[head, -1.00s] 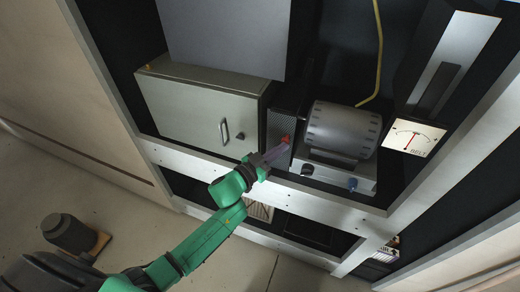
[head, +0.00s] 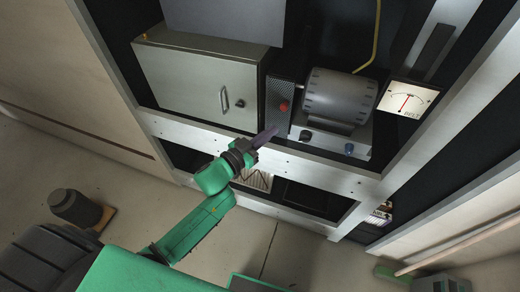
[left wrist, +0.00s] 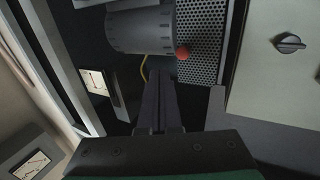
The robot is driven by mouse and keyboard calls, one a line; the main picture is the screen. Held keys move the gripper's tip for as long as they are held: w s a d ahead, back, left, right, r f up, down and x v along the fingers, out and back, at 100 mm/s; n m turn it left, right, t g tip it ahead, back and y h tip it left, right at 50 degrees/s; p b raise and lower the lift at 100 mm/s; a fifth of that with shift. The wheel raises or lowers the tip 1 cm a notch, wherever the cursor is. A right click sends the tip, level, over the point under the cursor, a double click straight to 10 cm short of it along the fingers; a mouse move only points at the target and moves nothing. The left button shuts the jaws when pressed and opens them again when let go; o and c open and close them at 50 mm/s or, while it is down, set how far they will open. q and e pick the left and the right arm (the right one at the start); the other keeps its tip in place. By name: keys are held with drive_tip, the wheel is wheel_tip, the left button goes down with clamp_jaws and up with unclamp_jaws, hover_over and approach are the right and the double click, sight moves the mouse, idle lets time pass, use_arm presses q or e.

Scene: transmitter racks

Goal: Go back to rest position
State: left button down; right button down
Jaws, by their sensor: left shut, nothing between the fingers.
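My left gripper (head: 264,138) is shut and empty, in front of the rack's white front rail, just below the black perforated panel. Its closed fingers (left wrist: 160,100) also show in the left wrist view, pointing toward the rack. A red button (head: 283,107) sits on the perforated panel; it also shows in the left wrist view (left wrist: 182,53), beside the fingers and apart from them. My green left arm reaches up from the bottom of the head view. My right gripper is not in view.
A grey cabinet (head: 190,80) with a handle stands left of the panel. A grey ribbed cylinder (head: 340,98) stands right of it, with a needle meter (head: 407,98) farther right. A dark cylindrical object (head: 75,207) stands on the floor at left. Open floor lies below the rack.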

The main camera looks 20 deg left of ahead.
use_arm(q)
drive_tip(key=s, duration=0.6)
drive_tip(key=s+a+f+n+g+y, duration=0.15)
drive_tip(key=a+f, duration=0.25)
drive_tip(key=f, duration=0.6)
drive_tip(key=s+a+f+g+y, duration=0.2)
drive_tip(key=a+f+y, duration=0.1)
drive_tip(key=f, duration=0.6)
drive_tip(key=s+a+f+n+g+y, duration=0.15)
drive_tip(key=a+f, duration=0.25)
drive_tip(key=f, duration=0.6)
drive_tip(key=s+a+f+g+y, duration=0.1)
drive_tip(key=s+f+g, duration=0.2)
drive_tip(key=s+f, duration=0.3)
drive_tip(key=s+a+f+g+y, duration=0.1)
drive_tip(key=s+f+g, duration=0.2)
drive_tip(key=s+f, duration=0.4)
drive_tip(key=s+a+f+g, duration=0.1)
drive_tip(key=s+f+g, duration=0.2)
drive_tip(key=s, duration=1.3)
wheel_tip(320, 180, down, 3)
drive_tip(key=shift+s+a+f+g+y+b, duration=0.15)
drive_tip(key=shift+s+a+g+y+b, duration=0.2)
drive_tip(key=shift+s+g+y+b, duration=0.1)
